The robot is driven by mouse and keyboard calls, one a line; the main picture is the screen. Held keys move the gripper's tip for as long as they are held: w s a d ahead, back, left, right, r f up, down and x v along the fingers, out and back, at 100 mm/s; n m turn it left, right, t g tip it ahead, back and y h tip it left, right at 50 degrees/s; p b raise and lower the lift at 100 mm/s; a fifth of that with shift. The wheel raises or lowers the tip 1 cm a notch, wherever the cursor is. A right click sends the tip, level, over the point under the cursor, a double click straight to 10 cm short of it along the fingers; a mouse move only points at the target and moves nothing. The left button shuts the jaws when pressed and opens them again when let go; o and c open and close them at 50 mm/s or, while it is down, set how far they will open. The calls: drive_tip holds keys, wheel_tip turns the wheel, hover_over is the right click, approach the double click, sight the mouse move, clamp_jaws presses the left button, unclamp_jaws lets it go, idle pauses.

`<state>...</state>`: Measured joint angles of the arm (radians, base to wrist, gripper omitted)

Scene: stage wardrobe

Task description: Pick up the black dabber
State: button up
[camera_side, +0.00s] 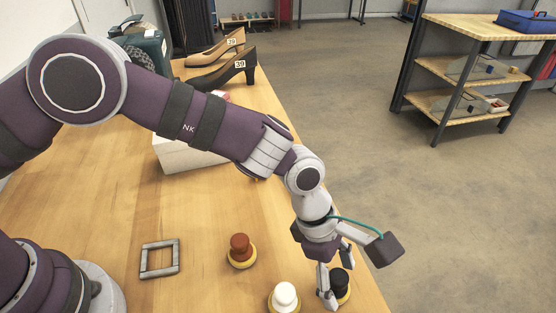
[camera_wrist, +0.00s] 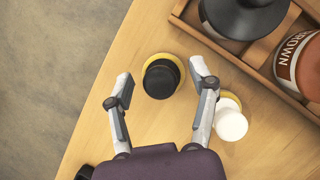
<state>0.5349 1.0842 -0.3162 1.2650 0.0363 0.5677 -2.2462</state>
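The black dabber (camera_wrist: 160,80) has a round black knob on a yellow base. In the wrist view it stands on the table just beyond and between the spread fingers of my gripper (camera_wrist: 162,88). In the side view the black dabber (camera_side: 340,281) is partly hidden behind a finger of my gripper (camera_side: 338,279), near the table's right edge. My gripper is open, points down and holds nothing. I cannot tell whether a finger touches the dabber.
A white dabber (camera_side: 285,296) stands close beside, near the right finger in the wrist view (camera_wrist: 230,122). A brown dabber (camera_side: 240,249) and a grey square frame (camera_side: 160,259) lie further left. A wooden tray (camera_wrist: 232,54) holds bottles. Shoes (camera_side: 222,73) stand at the back.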

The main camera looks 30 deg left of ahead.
drive_tip(key=c, duration=0.9)
